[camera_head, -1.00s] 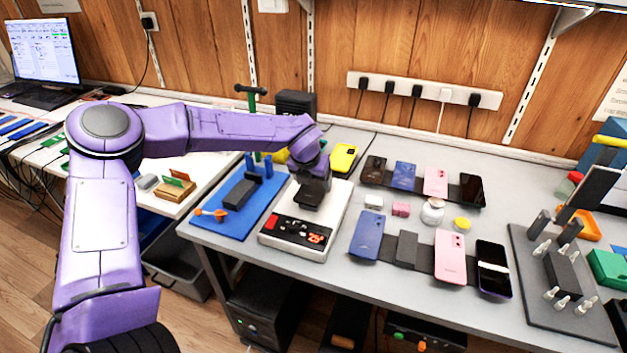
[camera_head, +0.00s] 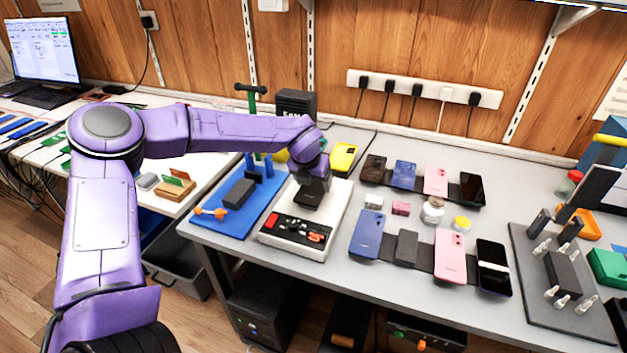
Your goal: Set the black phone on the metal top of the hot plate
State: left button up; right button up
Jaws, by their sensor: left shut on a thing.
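The hot plate (camera_head: 338,207) is a white unit with a black front panel of red controls, standing on the grey bench beside the blue mat. My left gripper (camera_head: 313,182) points down over its top and is shut on the black phone (camera_head: 308,198). The phone is low over the hot plate's upper face. I cannot tell whether it touches the metal top, which the gripper and phone largely hide. My right gripper is not in view.
A blue mat (camera_head: 222,222) with a dark block lies left of the hot plate. Two rows of phones stand to the right, including a blue phone (camera_head: 367,235) and a pink phone (camera_head: 450,257). Small jars sit between the rows. A grey fixture board (camera_head: 540,300) is at far right.

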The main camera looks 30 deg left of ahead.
pick_arm(q)
jog(key=shift+f, duration=0.1)
dwell(0.7)
jog(key=o, duration=1.1)
jog(key=shift+o, duration=0.2)
jog(key=shift+r+p, duration=0.55)
jog(key=shift+r, duration=0.1)
notch_tip(320, 180, up, 7)
jog(key=p, duration=0.5)
jog(key=shift+p, duration=0.4)
